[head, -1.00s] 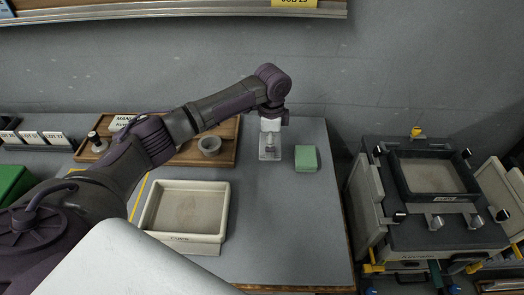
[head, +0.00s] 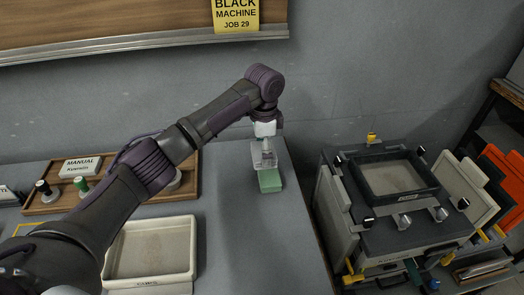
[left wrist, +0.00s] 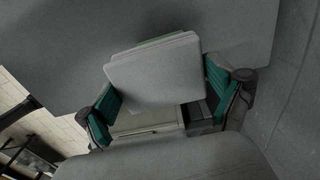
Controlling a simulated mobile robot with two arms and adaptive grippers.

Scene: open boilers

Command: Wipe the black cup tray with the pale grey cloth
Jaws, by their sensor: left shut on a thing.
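The black cup tray (head: 436,190) is the dark rimmed tray on top of the machine at the right. Its floor is pale with a faint brownish stain. My left gripper (head: 264,148) is over the table's far right corner, shut on the pale grey cloth (head: 262,160). The cloth shows in the left wrist view as a flat pale pad (left wrist: 155,72) between the teal-padded fingers (left wrist: 165,108). A green cloth or block (head: 270,181) lies on the table just below and in front of it, partly covered by it in the left wrist view. My right gripper is out of view.
A cream tray (head: 193,245) with a brownish stain stands on the grey table (head: 240,230). A wooden board (head: 50,198) with knobs lies behind it. A gap separates table and machine. A yellow sign (head: 236,15) reads "BLACK MACHINE JOB 29".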

